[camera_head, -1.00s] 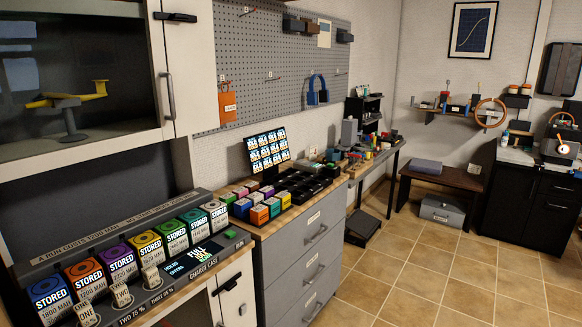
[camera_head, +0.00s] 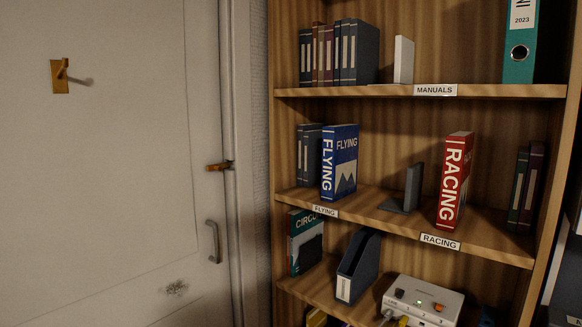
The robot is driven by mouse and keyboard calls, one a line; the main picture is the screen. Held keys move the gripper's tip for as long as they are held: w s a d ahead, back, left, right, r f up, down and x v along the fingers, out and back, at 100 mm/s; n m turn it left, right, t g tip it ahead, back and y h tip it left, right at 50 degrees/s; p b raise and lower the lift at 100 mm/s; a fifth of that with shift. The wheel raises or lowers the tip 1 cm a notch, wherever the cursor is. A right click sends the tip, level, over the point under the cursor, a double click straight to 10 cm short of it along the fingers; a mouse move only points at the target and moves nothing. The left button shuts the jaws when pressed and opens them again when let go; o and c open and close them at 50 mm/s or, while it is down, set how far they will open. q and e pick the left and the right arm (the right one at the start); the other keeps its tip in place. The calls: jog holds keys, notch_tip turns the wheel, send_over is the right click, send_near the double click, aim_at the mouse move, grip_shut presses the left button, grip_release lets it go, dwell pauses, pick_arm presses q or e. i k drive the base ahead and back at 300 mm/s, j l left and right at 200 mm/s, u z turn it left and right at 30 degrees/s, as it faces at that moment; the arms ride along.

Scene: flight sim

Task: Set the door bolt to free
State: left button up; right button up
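A pale door (camera_head: 110,170) fills the left of the head view. A small brass fitting (camera_head: 219,166), which looks like the door bolt, lies level at the door's right edge, by the frame. It is too small to tell whether it reaches into the frame. A curved grey pull handle (camera_head: 213,242) is below it. Neither of my grippers is in view.
A brass hook (camera_head: 61,76) is on the door's upper part. A wooden bookshelf (camera_head: 520,92) stands right of the door frame. It holds binders, a blue FLYING book (camera_head: 340,163), a red RACING book (camera_head: 454,180) and a white box (camera_head: 422,300).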

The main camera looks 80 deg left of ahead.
aim_at(219, 167)
jog(key=u, duration=3.15)
